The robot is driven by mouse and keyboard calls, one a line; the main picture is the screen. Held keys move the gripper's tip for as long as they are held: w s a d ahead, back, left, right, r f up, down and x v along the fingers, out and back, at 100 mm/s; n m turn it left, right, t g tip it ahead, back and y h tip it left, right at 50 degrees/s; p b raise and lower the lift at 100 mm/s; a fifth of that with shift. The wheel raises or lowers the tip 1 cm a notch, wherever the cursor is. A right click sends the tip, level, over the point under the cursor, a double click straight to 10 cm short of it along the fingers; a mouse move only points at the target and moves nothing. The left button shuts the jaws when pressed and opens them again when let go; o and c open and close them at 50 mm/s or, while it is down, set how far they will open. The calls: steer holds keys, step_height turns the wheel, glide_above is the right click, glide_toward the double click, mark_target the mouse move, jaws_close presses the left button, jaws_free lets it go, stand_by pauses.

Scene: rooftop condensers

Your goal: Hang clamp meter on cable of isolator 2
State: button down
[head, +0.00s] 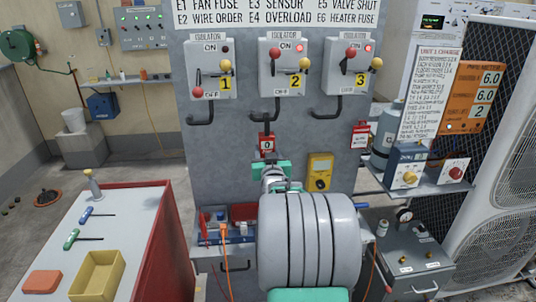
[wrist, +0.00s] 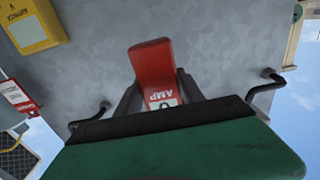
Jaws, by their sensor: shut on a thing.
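The red clamp meter (head: 267,143) is upright in front of the grey panel, its display reading 0. In the wrist view the red clamp meter (wrist: 151,62) shows its AMP label. My gripper (head: 269,161) is shut on its lower part; the dark fingers of my gripper (wrist: 160,95) flank it. Isolator 2 (head: 284,67) is the middle box, with a yellow 2 tag and a lit red lamp. Its dark cable (head: 278,115) drops and bends left just above the meter. I cannot tell whether the meter's jaw touches or surrounds it; that cable is hidden in the wrist view.
Isolator 1 (head: 212,68) and isolator 3 (head: 348,67) flank isolator 2, each with its own hooked cable. A yellow multimeter (head: 319,172) hangs right of my gripper. A red tag (head: 361,135) hangs further right. A tool shelf (head: 240,247) is below, and a red-sided workbench (head: 155,250) stands left.

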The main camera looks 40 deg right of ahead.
mark_target(265, 147)
steer(key=w+d, duration=0.1)
steer(key=w+d+f, duration=0.1)
steer(key=w, duration=0.1)
steer(key=w+d, duration=0.1)
steer(key=shift+w+f, duration=0.3)
stand_by(0.5)
steer(key=c, duration=0.6)
jaws_free()
steer(key=shift+c, duration=0.2)
